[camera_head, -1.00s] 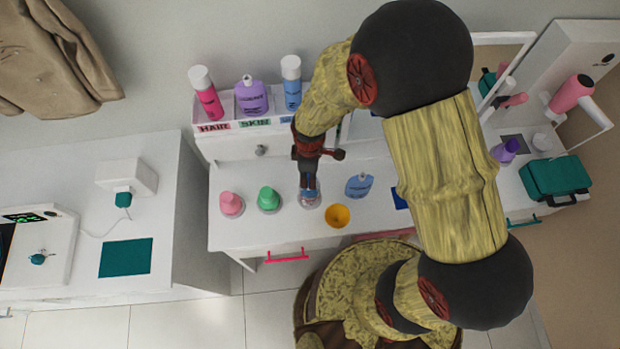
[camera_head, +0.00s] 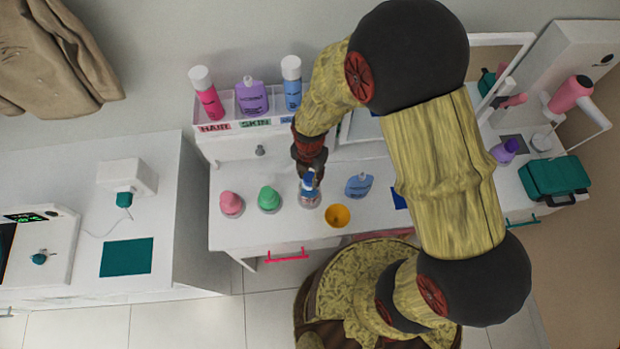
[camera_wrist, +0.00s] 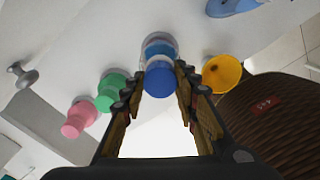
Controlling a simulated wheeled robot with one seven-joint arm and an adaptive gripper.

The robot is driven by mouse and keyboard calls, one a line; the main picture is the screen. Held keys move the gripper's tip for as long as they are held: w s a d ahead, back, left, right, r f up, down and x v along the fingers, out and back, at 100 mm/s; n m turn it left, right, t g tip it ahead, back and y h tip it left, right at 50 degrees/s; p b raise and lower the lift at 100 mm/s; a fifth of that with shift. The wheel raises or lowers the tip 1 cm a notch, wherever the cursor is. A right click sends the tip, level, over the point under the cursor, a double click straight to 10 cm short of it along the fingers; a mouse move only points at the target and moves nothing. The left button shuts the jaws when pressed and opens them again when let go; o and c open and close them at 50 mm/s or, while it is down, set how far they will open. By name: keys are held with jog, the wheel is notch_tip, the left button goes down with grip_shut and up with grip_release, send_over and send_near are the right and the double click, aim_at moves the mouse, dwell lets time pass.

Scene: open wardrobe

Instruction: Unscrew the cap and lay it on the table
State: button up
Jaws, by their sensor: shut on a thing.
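A clear bottle (camera_head: 309,201) with blue contents stands on the white table (camera_head: 240,238), between a green bottle and a yellow cup. It also shows in the wrist view (camera_wrist: 159,42). My gripper (camera_head: 309,184) comes down on it from above. In the wrist view, my gripper's fingers (camera_wrist: 160,84) are on both sides of the blue cap (camera_wrist: 160,80), shut on it. The cap is at the bottle's top; I cannot tell whether it is still threaded on.
A pink bottle (camera_head: 232,204) and green bottle (camera_head: 269,199) stand left of the clear bottle. A yellow cup (camera_head: 338,215) and light-blue bottle (camera_head: 359,186) are close on its right. Bare tabletop lies in front. A shelf with labelled bottles stands behind.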

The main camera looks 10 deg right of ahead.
jog(key=o, duration=1.3)
jog(key=shift+c, duration=0.5)
jog(key=m, duration=1.2)
jog(key=shift+m, duration=0.3)
jog(key=m, duration=0.4)
jog(key=shift+c, duration=0.2)
jog(key=c, duration=1.1)
jog(key=shift+c, duration=0.3)
